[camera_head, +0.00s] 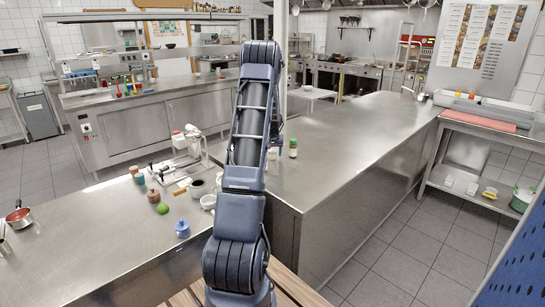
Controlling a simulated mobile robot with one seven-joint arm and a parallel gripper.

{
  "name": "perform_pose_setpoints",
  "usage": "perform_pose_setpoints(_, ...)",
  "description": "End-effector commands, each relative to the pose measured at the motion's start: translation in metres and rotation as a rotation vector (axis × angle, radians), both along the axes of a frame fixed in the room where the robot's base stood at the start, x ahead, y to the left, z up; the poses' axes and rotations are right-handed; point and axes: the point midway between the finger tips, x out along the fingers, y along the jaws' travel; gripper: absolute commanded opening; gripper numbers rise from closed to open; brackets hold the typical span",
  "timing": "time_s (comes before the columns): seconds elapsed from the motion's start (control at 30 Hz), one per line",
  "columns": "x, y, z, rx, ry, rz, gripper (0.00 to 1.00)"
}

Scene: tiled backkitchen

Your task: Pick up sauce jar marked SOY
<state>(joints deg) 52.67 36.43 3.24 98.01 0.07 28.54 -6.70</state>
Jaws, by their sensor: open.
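I cannot make out a jar marked SOY, because no label is legible at this size. A small bottle with a green top and pale label (293,147) stands upright on the right-hand steel counter, just right of my arm. On the near-left counter stand a small brown jar (153,196), a blue lidded pot (182,229) and a teal-and-brown container (137,175). My arm rises through the middle of the view and hides part of the counters. My gripper does not show.
A green round thing (162,208) and dark and white cups (198,188) crowd the counter left of my arm. A red pan (19,217) lies far left. The long right-hand counter (350,140) is mostly clear. A side table (480,125) stands right, across open floor.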

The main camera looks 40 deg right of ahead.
Motion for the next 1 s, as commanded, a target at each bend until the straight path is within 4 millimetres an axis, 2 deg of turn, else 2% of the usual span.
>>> perform_pose_setpoints(0.23,0.001,-0.001,-0.002,-0.001,-0.001,0.0,0.61)
perform_pose_setpoints(0.4,0.001,-0.001,-0.002,-0.001,-0.001,0.0,0.28)
perform_pose_setpoints(0.47,0.0,-0.001,-0.002,-0.001,-0.001,0.0,0.16)
perform_pose_setpoints(0.5,0.0,-0.001,-0.002,-0.001,-0.001,0.0,0.14)
perform_pose_setpoints(0.8,0.001,-0.001,0.002,-0.001,-0.001,0.0,0.14)
perform_pose_setpoints(0.87,0.001,-0.001,0.007,-0.001,-0.001,0.0,0.14)
perform_pose_setpoints(1.0,0.001,-0.001,0.029,-0.004,-0.003,-0.001,0.14)
